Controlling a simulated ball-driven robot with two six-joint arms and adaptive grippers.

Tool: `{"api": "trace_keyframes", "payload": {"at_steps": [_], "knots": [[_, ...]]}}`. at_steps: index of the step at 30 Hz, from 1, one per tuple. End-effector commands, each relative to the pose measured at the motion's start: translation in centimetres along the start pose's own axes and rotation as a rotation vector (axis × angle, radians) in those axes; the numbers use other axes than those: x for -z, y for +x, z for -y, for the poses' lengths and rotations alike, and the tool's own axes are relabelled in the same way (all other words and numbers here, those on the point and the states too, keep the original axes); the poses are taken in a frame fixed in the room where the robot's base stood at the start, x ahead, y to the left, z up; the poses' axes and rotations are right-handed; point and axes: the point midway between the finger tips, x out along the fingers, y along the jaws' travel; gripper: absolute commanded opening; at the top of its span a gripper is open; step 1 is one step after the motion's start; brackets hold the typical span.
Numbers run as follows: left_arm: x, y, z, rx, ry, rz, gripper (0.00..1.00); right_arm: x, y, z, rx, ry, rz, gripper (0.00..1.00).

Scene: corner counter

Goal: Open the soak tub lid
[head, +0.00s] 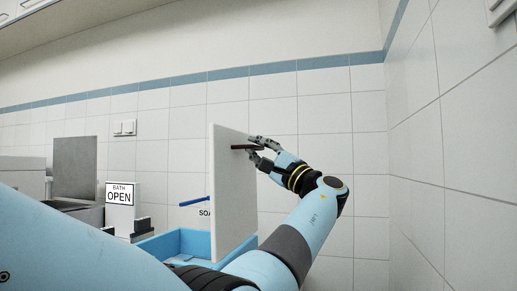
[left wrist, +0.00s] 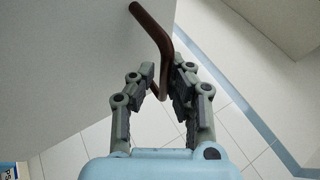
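The soak tub lid (head: 230,200) is a white panel standing nearly upright above the blue tub (head: 182,243). A thin brown handle (head: 240,147) sticks out from its face near the top; it also shows bent in the left wrist view (left wrist: 150,22). My left gripper (head: 252,147) is at the handle, one finger above it and one below. In the left wrist view my fingers (left wrist: 164,72) stand apart on both sides of the handle's end, with a visible gap on one side. The lid (left wrist: 65,60) fills the upper left there. My right gripper is not in view.
A partly hidden "SOA" label (head: 206,212) shows behind the lid. The tiled side wall (head: 440,150) rises to the right of my arm.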

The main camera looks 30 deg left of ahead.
Motion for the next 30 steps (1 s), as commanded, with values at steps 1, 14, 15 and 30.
{"api": "trace_keyframes", "payload": {"at_steps": [1,14,15,30], "knots": [[0.1,-0.1,-0.2,-0.002,0.002,-0.001,0.16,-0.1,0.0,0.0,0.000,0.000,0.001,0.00],[0.0,-0.1,0.2,0.002,-0.004,0.000,0.33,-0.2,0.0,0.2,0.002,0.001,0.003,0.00],[0.0,-0.5,0.2,0.002,-0.004,-0.001,0.33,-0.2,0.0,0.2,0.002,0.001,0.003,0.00],[0.0,-10.2,0.1,0.001,-0.002,-0.002,0.33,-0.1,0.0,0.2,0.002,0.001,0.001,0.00]]}}
